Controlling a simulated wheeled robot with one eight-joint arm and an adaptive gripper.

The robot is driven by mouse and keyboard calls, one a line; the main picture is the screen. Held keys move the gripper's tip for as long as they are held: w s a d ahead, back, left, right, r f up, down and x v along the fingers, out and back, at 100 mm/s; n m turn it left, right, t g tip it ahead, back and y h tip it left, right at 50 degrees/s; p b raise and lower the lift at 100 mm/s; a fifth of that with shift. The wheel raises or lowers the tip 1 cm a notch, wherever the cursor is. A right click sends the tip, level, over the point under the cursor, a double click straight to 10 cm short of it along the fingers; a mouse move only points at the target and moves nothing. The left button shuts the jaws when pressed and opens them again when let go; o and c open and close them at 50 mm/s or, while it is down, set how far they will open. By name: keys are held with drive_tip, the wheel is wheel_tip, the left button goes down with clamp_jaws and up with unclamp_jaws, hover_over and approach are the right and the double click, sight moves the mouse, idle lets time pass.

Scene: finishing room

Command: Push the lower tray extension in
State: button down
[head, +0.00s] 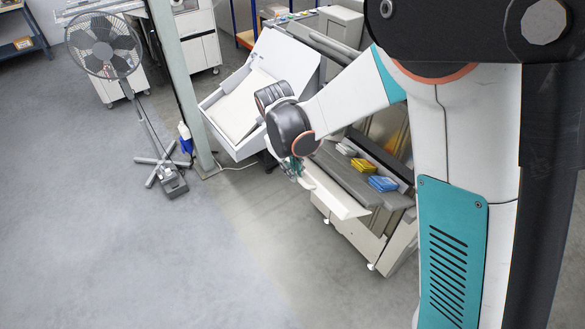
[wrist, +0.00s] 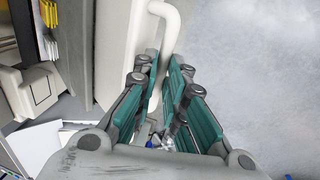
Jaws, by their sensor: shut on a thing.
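The off-white lower tray (head: 338,195) juts out from the front of the machine (head: 350,232). In the wrist view its pale panel (wrist: 115,40) stands left of my fingers. A white curved bar (wrist: 170,22), seemingly the lower tray extension, bends out beside that panel and runs down between my teal fingers. My gripper (head: 297,170) is at the tray's far left end in the head view. In the wrist view my gripper (wrist: 165,78) is shut on the bar. The bar's lower end is partly hidden by the fingers.
Yellow and blue packs (head: 382,183) lie on the grey shelf (head: 352,178) above the tray. A tilted white tray unit (head: 245,105), a grey post (head: 182,80) and a standing fan (head: 103,45) are at left. The floor (head: 150,260) in front is clear.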

sight(321, 177)
drive_tip(key=w+d+f+b, duration=0.2)
drive_tip(key=d, duration=0.1)
drive_tip(key=w+d+f+b, duration=0.2)
drive_tip(key=d+f, duration=0.1)
drive_tip(key=w+d+f+b, duration=0.2)
drive_tip(key=d+f+b, duration=0.1)
drive_tip(key=shift+s+a+r, duration=0.1)
drive_tip(key=c, duration=1.9)
unclamp_jaws()
drive_tip(key=shift+o, duration=1.2)
drive_tip(key=shift+w+d, duration=0.2)
drive_tip(key=shift+s+a, duration=0.1)
drive_tip(key=shift+r, duration=0.1)
wheel_tip(321, 177, up, 12)
drive_tip(key=s+a, duration=0.1)
drive_tip(key=a, duration=0.1)
drive_tip(key=shift+s+f, duration=0.15)
drive_tip(key=shift+f, duration=0.05)
